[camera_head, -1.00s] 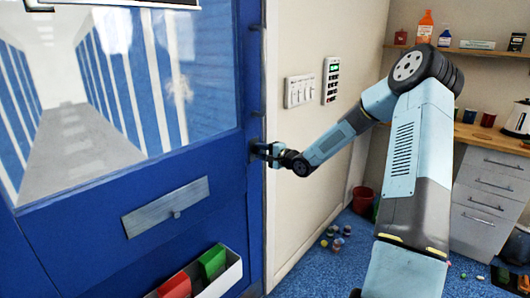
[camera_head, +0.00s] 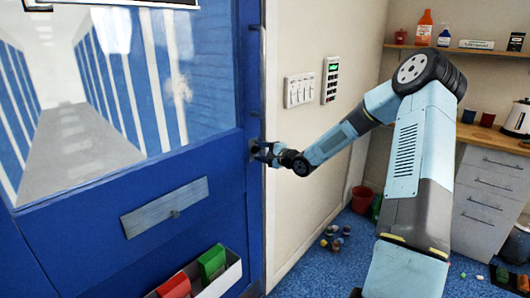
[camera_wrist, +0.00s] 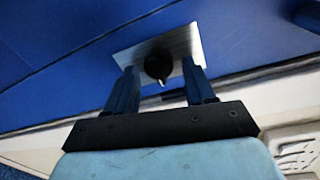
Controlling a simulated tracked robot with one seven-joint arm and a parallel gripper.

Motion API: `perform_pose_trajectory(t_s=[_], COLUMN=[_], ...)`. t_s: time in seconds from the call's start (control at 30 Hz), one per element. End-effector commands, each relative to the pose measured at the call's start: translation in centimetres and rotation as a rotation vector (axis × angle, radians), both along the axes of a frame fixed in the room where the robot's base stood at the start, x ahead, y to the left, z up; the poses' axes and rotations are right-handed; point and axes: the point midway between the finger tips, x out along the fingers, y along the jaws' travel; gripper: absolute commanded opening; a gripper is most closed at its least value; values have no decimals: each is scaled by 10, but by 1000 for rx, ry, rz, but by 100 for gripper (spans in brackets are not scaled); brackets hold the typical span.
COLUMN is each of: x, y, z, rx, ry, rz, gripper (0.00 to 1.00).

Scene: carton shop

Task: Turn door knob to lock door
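The blue door (camera_head: 110,185) fills the left of the head view. In the wrist view, the black door knob (camera_wrist: 158,65) sits on a bright metal plate (camera_wrist: 180,42) on the blue door, with a small light mark at its lower edge. My gripper (camera_wrist: 160,72) is open. Its two dark fingers stand on either side of the knob, with a visible gap on each side. In the head view, my gripper (camera_head: 262,151) is at the door's right edge and hides the knob there.
A grey letter plate (camera_head: 165,207) and a white holder (camera_head: 225,277) with red and green items are on the door. Wall switches (camera_head: 299,90) and a keypad (camera_head: 332,80) are right of it. A red bucket (camera_head: 362,198) and small items lie on the floor.

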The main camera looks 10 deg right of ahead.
Motion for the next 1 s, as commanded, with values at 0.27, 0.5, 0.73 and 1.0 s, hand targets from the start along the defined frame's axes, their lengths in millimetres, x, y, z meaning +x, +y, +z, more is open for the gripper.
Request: perform_pose_trajectory(t_s=[0.27, 0.5, 0.73, 1.0], x=[-1, -13, -43, -79], y=[1, -8, -31, -57], z=[0, 1, 4, 7], rx=[0, -1, -1, 0], ry=[-1, 0, 1, 0], rz=[2, 2, 0, 0], gripper=[60, 60, 60, 60])
